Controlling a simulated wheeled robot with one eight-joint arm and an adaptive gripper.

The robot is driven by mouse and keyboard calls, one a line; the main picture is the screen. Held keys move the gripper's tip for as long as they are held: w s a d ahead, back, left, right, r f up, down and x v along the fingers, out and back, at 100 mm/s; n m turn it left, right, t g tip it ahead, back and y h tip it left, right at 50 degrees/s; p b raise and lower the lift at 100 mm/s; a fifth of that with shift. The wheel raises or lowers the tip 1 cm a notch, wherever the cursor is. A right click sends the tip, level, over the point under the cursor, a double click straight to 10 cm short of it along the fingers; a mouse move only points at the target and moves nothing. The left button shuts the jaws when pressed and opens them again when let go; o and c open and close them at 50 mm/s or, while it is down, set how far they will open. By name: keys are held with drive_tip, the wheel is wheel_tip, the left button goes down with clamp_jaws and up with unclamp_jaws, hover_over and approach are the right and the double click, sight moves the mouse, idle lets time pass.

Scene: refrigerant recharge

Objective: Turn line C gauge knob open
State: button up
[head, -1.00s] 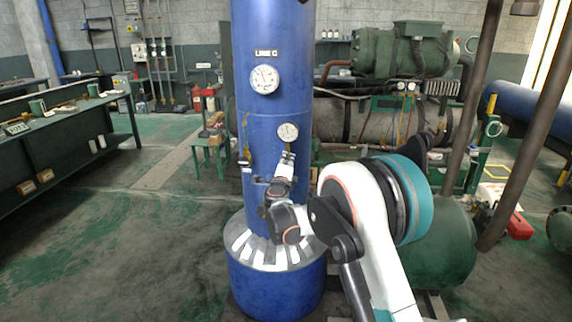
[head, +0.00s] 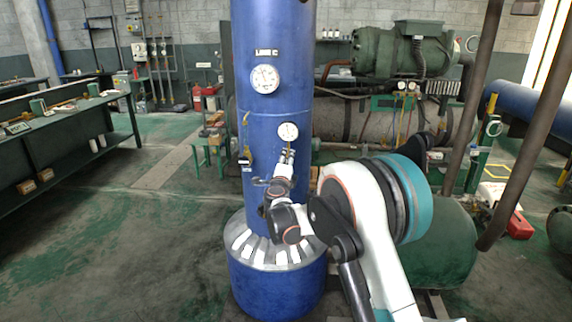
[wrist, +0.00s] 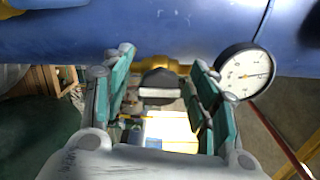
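The blue line C column (head: 275,100) stands upright with a "LINE C" label, a large upper gauge (head: 265,78) and a smaller lower gauge (head: 288,131). My gripper (head: 287,154) is just below the smaller gauge, near the column's front. In the wrist view, a dark knob (wrist: 160,84) on a brass fitting (wrist: 163,66) shows between the two green-padded fingers of my gripper (wrist: 164,74). The fingers are apart, with visible gaps on both sides of the knob. A white-faced gauge (wrist: 245,72) is right beside the right finger. In the head view the knob is hidden or too small to tell.
A brass-coloured fitting (head: 246,155) sits on the column's left side. A workbench (head: 75,140) stands at far left; the floor between is mostly clear.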

drive_tip(key=s, duration=1.2)
drive_tip(key=shift+a, duration=0.2)
drive_tip(key=s+d+r+n+y, duration=0.2)
drive_tip(key=s+d+r+n, duration=0.1)
drive_tip(key=d+r+n, duration=0.5)
drive_tip(key=s+d+r+n+y, duration=0.25)
drive_tip(key=d+r+n, duration=0.4)
drive_tip(key=r, duration=0.45)
drive_tip(key=s+d+f+n+g+h, duration=0.1)
drive_tip(key=s+f, duration=0.5)
drive_tip(key=s, duration=0.7)
drive_tip(key=s+d+f+n+g+h, duration=0.1)
drive_tip(key=s+d+f+n+g, duration=0.2)
drive_tip(key=s, duration=1)
drive_tip(key=s+d+f+n+g+h, duration=0.2)
drive_tip(key=s+d+f+g, duration=0.4)
drive_tip(key=s+d+f, duration=0.3)
drive_tip(key=s, duration=0.4)
drive_tip(key=shift+s+g, duration=0.3)
drive_tip(key=shift+g, duration=0.1)
drive_tip(key=shift+d, duration=0.1)
